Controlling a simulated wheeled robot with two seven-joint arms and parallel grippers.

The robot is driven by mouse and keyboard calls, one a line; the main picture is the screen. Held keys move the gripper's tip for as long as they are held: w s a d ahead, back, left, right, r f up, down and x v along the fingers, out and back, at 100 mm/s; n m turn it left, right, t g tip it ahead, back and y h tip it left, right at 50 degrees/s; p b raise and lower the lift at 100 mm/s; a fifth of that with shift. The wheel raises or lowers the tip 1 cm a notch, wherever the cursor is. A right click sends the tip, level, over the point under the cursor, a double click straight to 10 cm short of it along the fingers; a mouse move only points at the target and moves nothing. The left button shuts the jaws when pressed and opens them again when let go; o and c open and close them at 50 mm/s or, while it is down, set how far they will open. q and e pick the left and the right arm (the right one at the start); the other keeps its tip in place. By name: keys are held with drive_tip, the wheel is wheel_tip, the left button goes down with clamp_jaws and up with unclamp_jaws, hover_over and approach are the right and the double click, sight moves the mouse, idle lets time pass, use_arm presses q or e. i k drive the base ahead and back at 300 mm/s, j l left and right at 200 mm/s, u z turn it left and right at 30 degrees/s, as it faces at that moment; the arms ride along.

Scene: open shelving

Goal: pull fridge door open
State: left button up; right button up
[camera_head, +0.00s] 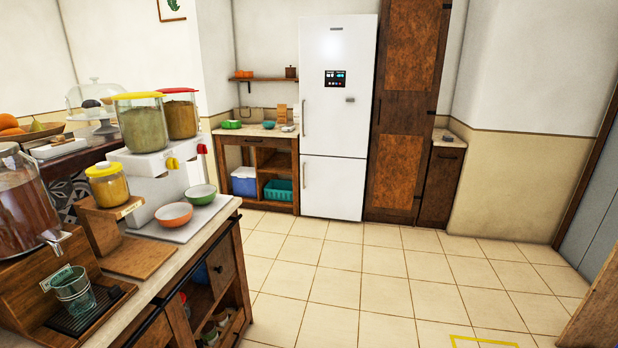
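A tall white fridge (338,110) stands against the back wall, across the room. Its upper door (345,120) and lower door (335,190) are both shut. The upper door carries a small dark display panel and a thin vertical handle (304,118) along its left edge. The lower door has a shorter handle (304,174) at its upper left. Neither of my grippers shows in the head view, so I cannot see whether they are open or shut.
A counter (215,228) with dispensers, bowls and a glass fills the left foreground. A low wooden shelf unit (296,170) stands left of the fridge, a tall wooden cabinet (399,120) right of it. The tiled floor (370,275) in front is clear.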

sight(335, 120)
drive_tip(key=i, duration=3.7)
